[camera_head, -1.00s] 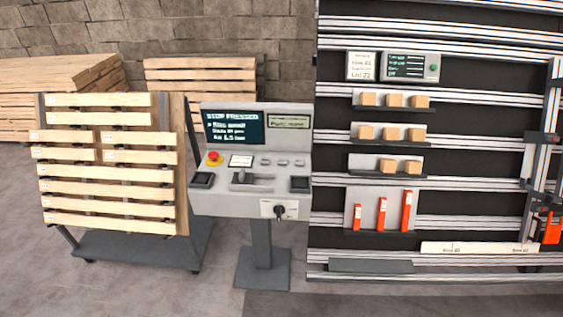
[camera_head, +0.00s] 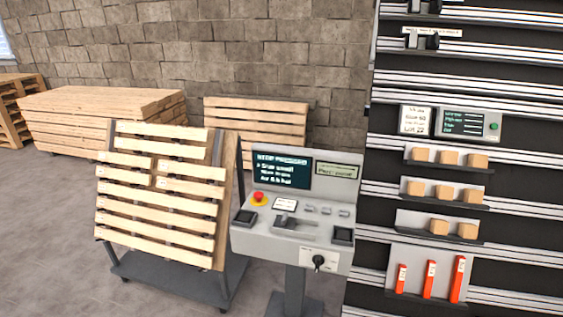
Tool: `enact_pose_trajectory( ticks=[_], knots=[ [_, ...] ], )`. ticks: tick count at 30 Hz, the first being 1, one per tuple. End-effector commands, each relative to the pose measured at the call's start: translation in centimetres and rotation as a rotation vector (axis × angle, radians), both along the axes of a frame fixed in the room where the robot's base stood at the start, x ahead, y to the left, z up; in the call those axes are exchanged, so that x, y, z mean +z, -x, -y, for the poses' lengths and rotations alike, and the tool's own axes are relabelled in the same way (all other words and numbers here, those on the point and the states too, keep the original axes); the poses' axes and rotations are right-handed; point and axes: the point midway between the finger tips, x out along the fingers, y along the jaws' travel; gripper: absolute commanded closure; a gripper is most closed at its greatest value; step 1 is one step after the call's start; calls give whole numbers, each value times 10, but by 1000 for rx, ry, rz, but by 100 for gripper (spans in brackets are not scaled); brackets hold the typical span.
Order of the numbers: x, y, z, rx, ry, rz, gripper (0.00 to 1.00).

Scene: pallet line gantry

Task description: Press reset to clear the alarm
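A grey control console (camera_head: 268,240) stands on a pedestal at the centre of the head view. Its dark screen (camera_head: 283,171) shows a heading that appears to read "STOP PRESSED", with smaller lines below. A second small display (camera_head: 337,170) sits to its right. A red mushroom button (camera_head: 258,197) on a yellow base is at the panel's left. A row of small grey buttons (camera_head: 326,211) lies at the right; their labels are too small to read. A black rotary knob (camera_head: 318,262) is on the front face. My gripper is not in view.
A slatted pallet on a dark cart (camera_head: 165,278) stands left of the console. Stacked timber (camera_head: 100,120) is behind. At right, a rail rack (camera_head: 520,225) holds wooden blocks (camera_head: 448,158), red-orange pieces (camera_head: 457,280) and a small panel with a green button (camera_head: 493,126). Floor at left is clear.

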Motion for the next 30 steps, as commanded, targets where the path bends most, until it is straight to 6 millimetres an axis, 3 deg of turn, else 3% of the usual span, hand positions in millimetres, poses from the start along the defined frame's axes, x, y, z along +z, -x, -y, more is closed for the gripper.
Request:
enact_pose_trajectory(
  ticks=[1, 8, 30],
  knots=[
    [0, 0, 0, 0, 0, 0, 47],
    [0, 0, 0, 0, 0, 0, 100],
    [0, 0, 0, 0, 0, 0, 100]
  ],
)
